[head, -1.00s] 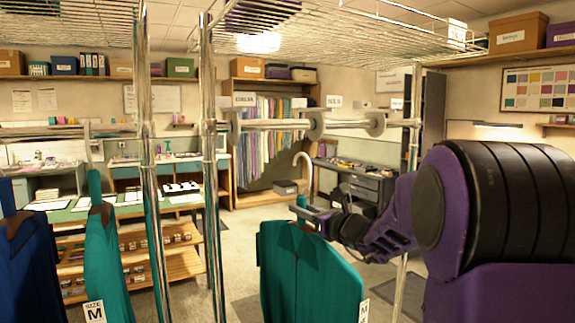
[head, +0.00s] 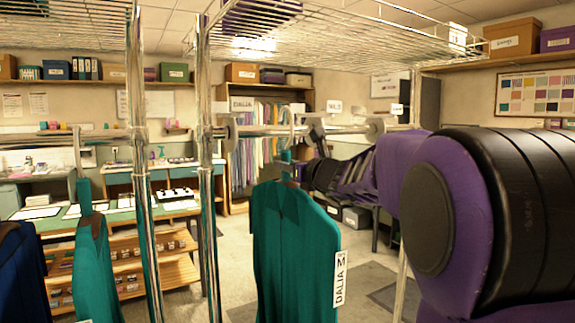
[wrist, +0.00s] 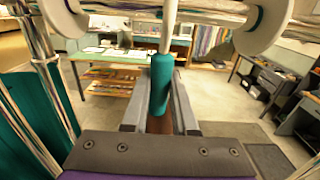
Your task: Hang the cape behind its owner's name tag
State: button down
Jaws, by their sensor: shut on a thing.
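The teal cape (head: 285,245) hangs upright on its hanger, with a side label reading "M DALIA". My gripper (wrist: 160,98) is shut on the hanger's teal neck (wrist: 161,84); in the head view the cape and hanger partly hide my fingers. The pale hanger hook (head: 291,115) rises to rail height and overlaps the rail (head: 275,131); I cannot tell whether it rests on it. The "DALIA" name tag (head: 242,104) stands above a round divider left of the hook. A second tag (head: 333,106), too small to read surely, stands to the right.
Another teal cape (head: 97,270) and a dark blue cape (head: 22,270) hang at left. Chrome posts (head: 208,180) stand between them and my cape. A wire shelf (head: 330,30) spans overhead. In the wrist view, round dividers (wrist: 65,15) (wrist: 264,27) flank the hook.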

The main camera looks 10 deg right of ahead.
jog(key=shift+p+x, duration=0.95)
jog(key=shift+x, duration=1.7)
jog(key=shift+w+a+f, duration=0.1)
jog(key=shift+w+f, duration=0.1)
jog(key=shift+w, duration=0.05)
notch_tip(320, 180, down, 3)
jog(key=b, duration=0.4)
grip_release()
jog(key=shift+f, duration=0.1)
jog(key=shift+s, duration=0.1)
jog(key=shift+b+v, duration=1.5)
jog(key=shift+v, duration=4.55)
